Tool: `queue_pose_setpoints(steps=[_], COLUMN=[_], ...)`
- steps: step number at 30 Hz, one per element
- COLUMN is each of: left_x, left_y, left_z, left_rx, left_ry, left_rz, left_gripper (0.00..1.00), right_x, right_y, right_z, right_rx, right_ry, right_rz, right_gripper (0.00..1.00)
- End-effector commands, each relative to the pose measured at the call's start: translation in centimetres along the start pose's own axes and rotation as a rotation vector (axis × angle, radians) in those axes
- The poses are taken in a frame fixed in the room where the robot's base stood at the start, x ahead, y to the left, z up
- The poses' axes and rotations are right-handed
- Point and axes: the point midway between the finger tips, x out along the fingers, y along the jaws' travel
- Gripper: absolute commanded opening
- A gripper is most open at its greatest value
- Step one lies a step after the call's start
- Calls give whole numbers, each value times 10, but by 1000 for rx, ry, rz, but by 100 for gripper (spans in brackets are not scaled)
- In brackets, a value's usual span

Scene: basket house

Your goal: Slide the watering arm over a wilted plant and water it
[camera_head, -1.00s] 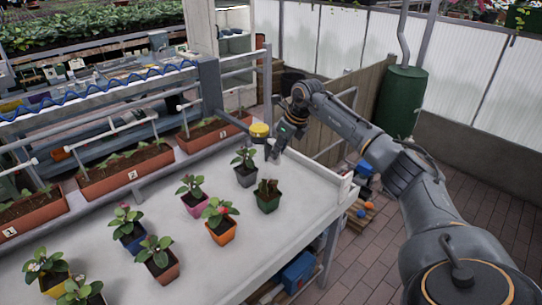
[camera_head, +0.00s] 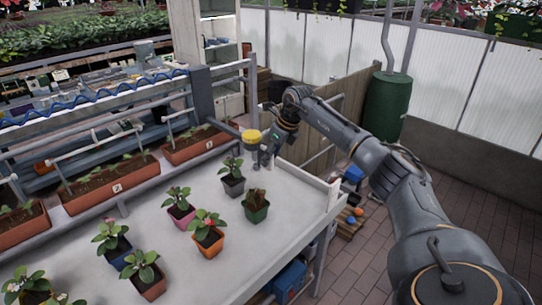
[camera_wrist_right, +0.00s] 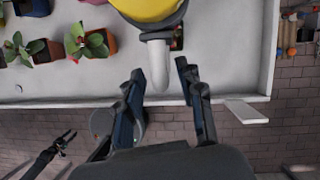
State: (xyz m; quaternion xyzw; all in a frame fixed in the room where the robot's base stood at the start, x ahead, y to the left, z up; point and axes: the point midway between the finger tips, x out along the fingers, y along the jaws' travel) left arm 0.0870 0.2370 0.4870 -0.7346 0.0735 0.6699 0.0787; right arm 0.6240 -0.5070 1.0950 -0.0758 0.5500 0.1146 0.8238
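The watering arm is a grey bar with a yellow head (camera_head: 251,136) over the far right part of the white table. In the right wrist view the yellow head (camera_wrist_right: 150,8) has a pale nozzle (camera_wrist_right: 158,68) below it. My right gripper (camera_wrist_right: 160,78) is open, with a finger on each side of the nozzle's end and gaps between. It also shows beside the head in the head view (camera_head: 266,160). A drooping, brownish plant in a green pot (camera_head: 256,212) stands nearer than the yellow head. My left gripper (camera_wrist_right: 66,143) appears small, open and empty, off the table.
Several upright leafy plants stand on the table, including ones in a grey pot (camera_head: 233,188) and an orange pot (camera_head: 209,243). Planter boxes (camera_head: 112,187) line the far side. The table's right end (camera_head: 310,210) is bare.

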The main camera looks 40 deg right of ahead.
Motion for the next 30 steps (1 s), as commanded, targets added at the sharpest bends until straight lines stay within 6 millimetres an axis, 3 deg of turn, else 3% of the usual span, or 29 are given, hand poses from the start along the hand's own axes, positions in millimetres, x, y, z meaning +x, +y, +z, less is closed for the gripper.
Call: queue_pose_setpoints(steps=[8, 21, 30], left_x=[0, 0, 0], left_y=[-1, 1, 1], left_z=[2, 0, 0], left_rx=[-1, -1, -1], left_ry=[-2, 0, 0], left_rz=[-1, 1, 1], left_gripper=[40, 40, 40], right_x=[-9, -96, -120], right_y=[-1, 0, 0], right_z=[0, 0, 0], right_rx=[1, 1, 0], right_ry=[0, -2, 0], right_rz=[-1, -2, 0], right_gripper=[37, 37, 37])
